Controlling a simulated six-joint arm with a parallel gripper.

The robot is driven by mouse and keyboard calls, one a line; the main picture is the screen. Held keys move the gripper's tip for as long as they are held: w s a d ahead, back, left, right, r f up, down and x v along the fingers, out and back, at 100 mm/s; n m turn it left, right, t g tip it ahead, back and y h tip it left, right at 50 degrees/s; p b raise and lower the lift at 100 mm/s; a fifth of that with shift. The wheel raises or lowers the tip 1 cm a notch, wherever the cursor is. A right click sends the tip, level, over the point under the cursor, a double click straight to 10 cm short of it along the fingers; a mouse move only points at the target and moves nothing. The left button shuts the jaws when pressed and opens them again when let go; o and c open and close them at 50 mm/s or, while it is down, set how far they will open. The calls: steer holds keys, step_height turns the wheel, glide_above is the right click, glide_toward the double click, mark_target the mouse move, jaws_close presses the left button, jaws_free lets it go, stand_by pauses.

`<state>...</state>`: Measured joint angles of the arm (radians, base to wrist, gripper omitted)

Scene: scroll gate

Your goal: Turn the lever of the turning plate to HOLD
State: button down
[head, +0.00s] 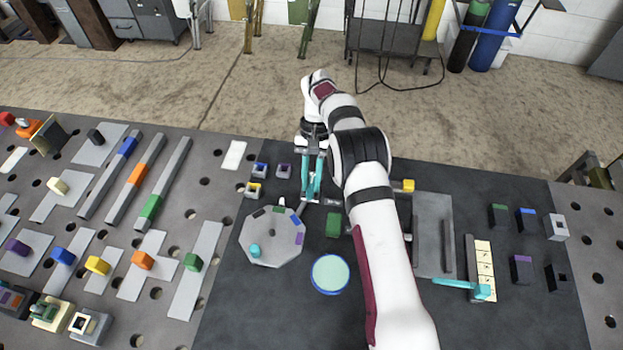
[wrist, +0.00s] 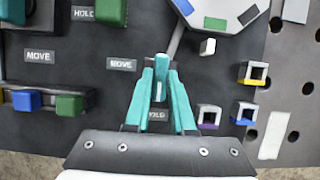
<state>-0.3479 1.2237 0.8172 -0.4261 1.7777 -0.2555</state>
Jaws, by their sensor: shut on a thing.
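The turning plate (head: 265,255) is a grey octagon with coloured marks, left of my arm; its edge shows at the top of the wrist view (wrist: 222,18). Its grey lever (wrist: 176,42) runs from the plate to my gripper (wrist: 160,68). My gripper, with teal fingers, also shows in the head view (head: 311,196). It is shut on the lever's teal handle (wrist: 159,92), which is partly hidden between the fingers. A MOVE label (wrist: 122,64) lies left of the fingertips. A HOLD label (wrist: 157,115) lies close to the fingers and is partly covered.
A small white peg (wrist: 207,46) stands by the plate's edge. Several small square sockets (wrist: 250,73) lie to the right in the wrist view. A green block (head: 333,226) and a round blue-rimmed dish (head: 330,274) are near my arm. A panel with a teal lever (head: 457,285) is at right.

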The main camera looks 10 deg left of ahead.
steer(key=c, duration=0.8)
jaws_free()
steer(key=shift+o, duration=0.2)
steer(key=v, duration=0.7)
steer(key=shift+r, duration=0.2)
steer(key=shift+w, duration=0.1)
